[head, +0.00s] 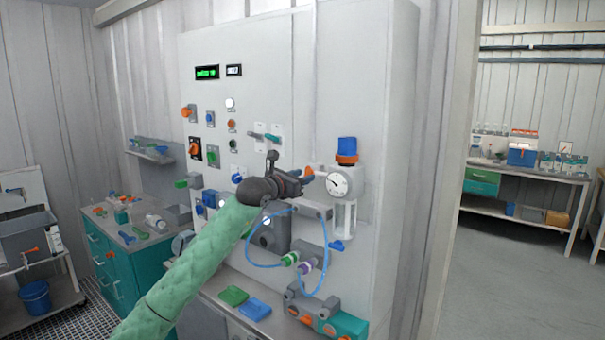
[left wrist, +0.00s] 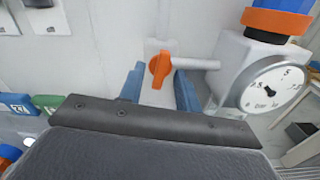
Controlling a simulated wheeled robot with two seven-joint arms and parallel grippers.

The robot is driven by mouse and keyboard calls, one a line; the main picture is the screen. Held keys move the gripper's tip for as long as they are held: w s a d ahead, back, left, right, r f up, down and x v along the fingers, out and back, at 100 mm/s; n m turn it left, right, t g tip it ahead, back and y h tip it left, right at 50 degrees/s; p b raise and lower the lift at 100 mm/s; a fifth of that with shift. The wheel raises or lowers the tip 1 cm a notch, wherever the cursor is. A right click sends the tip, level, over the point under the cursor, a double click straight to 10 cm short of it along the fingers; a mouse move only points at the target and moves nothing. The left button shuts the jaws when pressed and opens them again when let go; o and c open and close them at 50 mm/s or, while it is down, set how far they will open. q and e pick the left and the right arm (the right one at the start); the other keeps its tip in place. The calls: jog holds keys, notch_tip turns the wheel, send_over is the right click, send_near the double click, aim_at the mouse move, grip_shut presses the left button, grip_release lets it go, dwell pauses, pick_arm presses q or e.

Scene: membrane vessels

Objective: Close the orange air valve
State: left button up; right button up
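The orange air valve handle (left wrist: 160,68) sits on a pale pipe on the panel; its lever stands roughly upright in the left wrist view. It also shows in the head view (head: 308,172), partly beside my gripper. My left gripper (left wrist: 160,80) is open, with one blue finger on each side of the handle and visible gaps between. In the head view, my left gripper (head: 299,180) reaches the panel at the valve. I cannot tell how deep the fingers are around the handle. My right gripper is not in view.
A round pressure gauge (head: 338,184) with a blue-and-orange cap (head: 347,150) stands just right of the valve. Small levers (head: 262,136) are above left. Blue tubing (head: 252,252) loops below. A green pad (head: 233,296) and a blue pad (head: 256,309) lie on the ledge.

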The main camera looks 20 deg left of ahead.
pick_arm(q)
jog(key=shift+w+d, duration=0.15)
jog(key=shift+w, duration=0.15)
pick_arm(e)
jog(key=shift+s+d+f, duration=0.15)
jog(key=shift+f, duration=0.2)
pick_arm(q)
grip_shut()
